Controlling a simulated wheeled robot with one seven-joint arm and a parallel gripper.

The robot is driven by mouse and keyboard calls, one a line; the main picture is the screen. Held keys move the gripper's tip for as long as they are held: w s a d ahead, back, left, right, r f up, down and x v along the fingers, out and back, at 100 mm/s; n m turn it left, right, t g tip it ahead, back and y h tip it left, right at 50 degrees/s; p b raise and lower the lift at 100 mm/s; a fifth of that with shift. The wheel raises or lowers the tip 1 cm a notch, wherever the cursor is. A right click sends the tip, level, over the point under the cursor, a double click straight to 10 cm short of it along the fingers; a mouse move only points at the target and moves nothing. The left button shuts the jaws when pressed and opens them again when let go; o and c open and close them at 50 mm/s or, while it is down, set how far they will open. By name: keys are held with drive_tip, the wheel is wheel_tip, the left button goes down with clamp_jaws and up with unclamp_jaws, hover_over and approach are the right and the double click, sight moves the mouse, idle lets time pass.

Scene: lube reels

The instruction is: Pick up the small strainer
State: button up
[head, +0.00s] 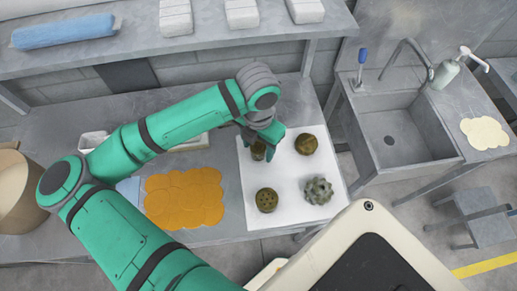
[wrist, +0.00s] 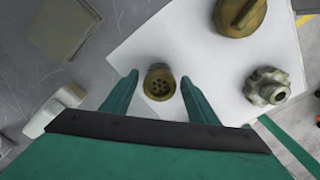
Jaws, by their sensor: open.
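The small strainer (wrist: 160,82) is a little olive-brown cup with holes in its base. It stands on a white sheet (wrist: 222,62) on the bench. My gripper (wrist: 158,78) is open, with one green finger on each side of the strainer in the wrist view. I cannot tell how far the fingertips are above it, and no contact shows. In the head view the strainer (head: 258,152) is partly hidden beneath my gripper, near the sheet's left side.
On the same sheet are a round brass cap (head: 306,144), a knobbed wheel (head: 318,190) and a larger holed brass piece (head: 266,200). An orange patch (head: 185,198) lies left of the sheet. A sink (head: 400,135) is at the right, and a shelf (head: 200,45) runs behind.

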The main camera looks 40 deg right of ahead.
drive_tip(key=shift+f, duration=0.55)
drive_tip(key=c, duration=1.1)
drive_tip(key=shift+w, duration=0.15)
